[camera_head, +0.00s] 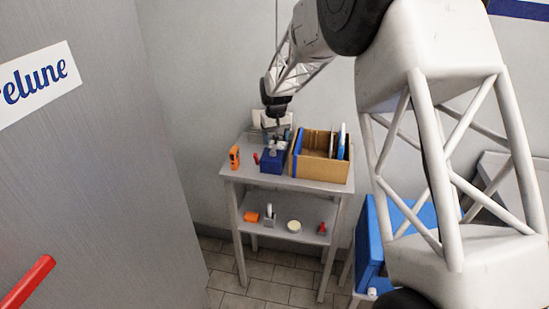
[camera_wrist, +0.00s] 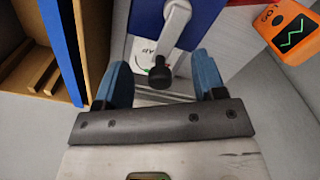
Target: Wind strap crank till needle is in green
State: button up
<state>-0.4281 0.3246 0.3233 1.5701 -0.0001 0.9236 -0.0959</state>
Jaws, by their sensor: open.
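The strap crank unit is a blue box (camera_head: 271,162) on the top of a grey table. In the wrist view its blue body (camera_wrist: 205,22) carries a light grey crank arm (camera_wrist: 174,28) with a black knob (camera_wrist: 160,74). A white dial face (camera_wrist: 140,53) with small green and red marks shows partly behind the crank. The needle cannot be made out. My gripper (camera_wrist: 162,82) is open, its two blue fingers apart on either side of the knob in the picture. I cannot tell whether either touches it. In the head view my gripper (camera_head: 277,131) is above the box.
A cardboard box (camera_head: 322,170) with blue-edged items stands just right of the unit. An orange meter (camera_head: 235,157) stands at left, with a small red item between. Several small things lie on the lower shelf (camera_head: 282,231). The wall is close behind.

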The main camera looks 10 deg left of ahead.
jog(key=shift+r, duration=0.1)
jog(key=shift+r, duration=3.9)
jog(key=shift+s+d+r, duration=0.2)
jog(key=shift+d+r, duration=0.1)
jog(key=shift+d, duration=0.05)
jog(key=s+d+r+m, duration=0.1)
jog(key=s+d+r, duration=0.3)
jog(key=s+d, duration=0.35)
jog(key=s+d+r+m+t, duration=0.1)
jog(key=s+d+r, duration=0.3)
jog(key=s+d, duration=0.35)
jog(key=s+d+r+m, duration=0.1)
jog(key=s+d+r, duration=0.4)
jog(key=s+d, duration=0.3)
jog(key=s+d+f+m, duration=0.1)
jog(key=s+d, duration=0.3)
jog(key=s, duration=0.5)
jog(key=s+d+f+m+t, duration=0.1)
jog(key=s+d, duration=0.3)
jog(key=s, duration=0.5)
jog(key=s+d+f+m, duration=0.1)
jog(key=s+d+f, duration=0.1)
jog(key=s+d, duration=0.3)
jog(key=s, duration=0.4)
jog(key=shift+f+t, duration=0.3)
jog(key=shift+f, duration=0.05)
